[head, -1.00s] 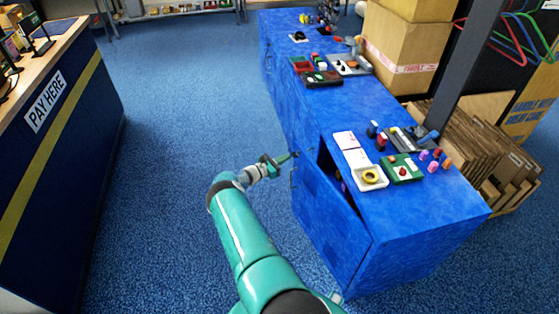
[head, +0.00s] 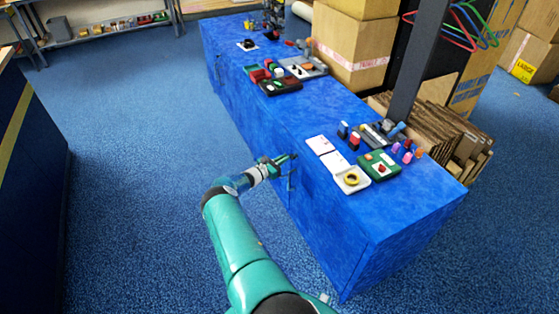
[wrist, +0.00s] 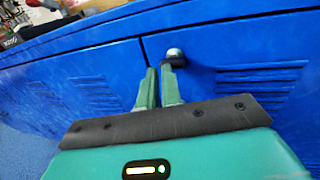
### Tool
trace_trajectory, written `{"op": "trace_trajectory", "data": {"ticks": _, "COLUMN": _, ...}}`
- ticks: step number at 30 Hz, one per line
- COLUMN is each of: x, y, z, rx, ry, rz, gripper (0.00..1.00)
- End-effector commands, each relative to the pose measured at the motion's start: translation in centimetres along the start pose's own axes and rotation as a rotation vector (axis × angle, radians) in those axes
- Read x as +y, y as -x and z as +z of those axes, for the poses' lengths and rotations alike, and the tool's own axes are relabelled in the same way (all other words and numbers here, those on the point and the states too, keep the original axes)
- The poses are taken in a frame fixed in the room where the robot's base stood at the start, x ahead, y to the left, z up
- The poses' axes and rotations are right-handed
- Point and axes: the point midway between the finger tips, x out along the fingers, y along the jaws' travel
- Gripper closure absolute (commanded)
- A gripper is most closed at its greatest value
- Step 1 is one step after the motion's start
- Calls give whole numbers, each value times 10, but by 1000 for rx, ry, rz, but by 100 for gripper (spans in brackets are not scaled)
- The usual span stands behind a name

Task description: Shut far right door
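The far right door (head: 325,230) is the near end panel of the long blue counter in the head view. It looks flush with the counter front, with no gap visible at its top edge. My gripper (head: 289,157) is beside the counter front, close to a handle. In the wrist view its two green fingers (wrist: 159,75) are side by side with almost no gap, near the seam and the handle's rounded end. Whether they touch is unclear.
The blue counter top (head: 300,115) carries trays, papers and small items. Cardboard boxes (head: 350,40) and a dark post (head: 418,60) stand behind it. Another door (wrist: 80,85) lies left of the seam. Blue carpet (head: 130,150) is open to the left.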

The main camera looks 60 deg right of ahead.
Motion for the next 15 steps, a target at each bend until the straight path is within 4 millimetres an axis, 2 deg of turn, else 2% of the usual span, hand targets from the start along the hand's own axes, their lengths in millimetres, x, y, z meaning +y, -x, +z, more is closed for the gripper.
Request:
{"op": "trace_trajectory", "data": {"ticks": 1, "x": -6, "y": -9, "z": 1, "rx": -1, "ry": 5, "rz": -3, "gripper": 100}}
{"op": "trace_trajectory", "data": {"ticks": 4, "x": -9, "y": -14, "z": 1, "rx": 0, "ry": 5, "rz": -1, "gripper": 100}}
{"op": "trace_trajectory", "data": {"ticks": 15, "x": -13, "y": -16, "z": 1, "rx": -2, "ry": 8, "rz": 1, "gripper": 100}}
